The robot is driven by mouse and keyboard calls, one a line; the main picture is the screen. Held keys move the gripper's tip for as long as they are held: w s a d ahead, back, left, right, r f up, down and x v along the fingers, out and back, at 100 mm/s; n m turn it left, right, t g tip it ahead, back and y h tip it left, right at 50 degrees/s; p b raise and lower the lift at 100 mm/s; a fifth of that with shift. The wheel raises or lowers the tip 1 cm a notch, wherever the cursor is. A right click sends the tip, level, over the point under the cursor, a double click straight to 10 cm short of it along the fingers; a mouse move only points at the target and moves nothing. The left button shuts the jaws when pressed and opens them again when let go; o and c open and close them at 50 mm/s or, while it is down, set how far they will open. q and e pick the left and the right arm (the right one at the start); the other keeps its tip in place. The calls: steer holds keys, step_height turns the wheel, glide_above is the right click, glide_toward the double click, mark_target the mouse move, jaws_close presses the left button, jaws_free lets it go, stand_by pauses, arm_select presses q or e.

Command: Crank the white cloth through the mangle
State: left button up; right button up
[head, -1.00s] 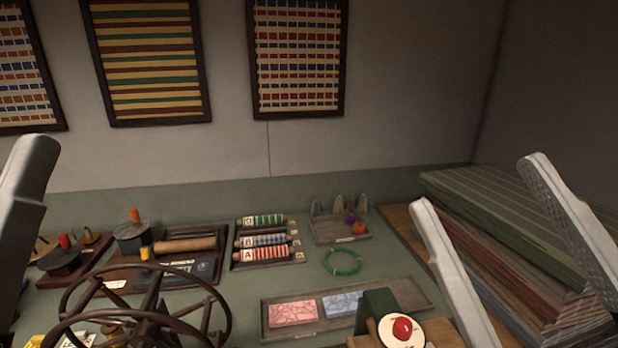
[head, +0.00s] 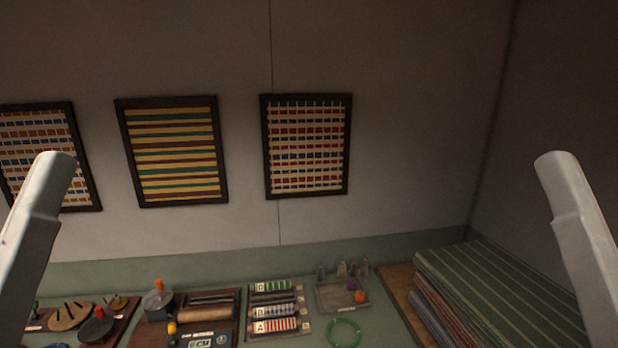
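Neither the white cloth nor the mangle is in the head view. My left gripper (head: 52,168) shows as a single pale grey form rising at the left edge, in front of the wall and bench. My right gripper (head: 562,168) shows as a similar pale form at the right edge, in front of the wall and striped cloths. Both point upward and are far apart. No gap between fingers shows on either, so their opening cannot be told. I see nothing held at either visible tip.
A green-grey bench (head: 230,272) runs along the wall. It carries a rack of lettered rolls (head: 275,310), a small tray (head: 328,298), a green ring (head: 343,333) and spool boards. Folded striped cloths (head: 500,285) are stacked at right. Framed weavings (head: 170,150) hang above.

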step_height(320, 180, up, 4)
steer(key=shift+r+p, duration=0.1)
steer(key=shift+p, duration=0.8)
steer(key=shift+f, duration=0.25)
steer(key=shift+c, duration=0.8)
arm_select(q)
step_height(320, 180, up, 4)
steer(key=shift+f, duration=0.2)
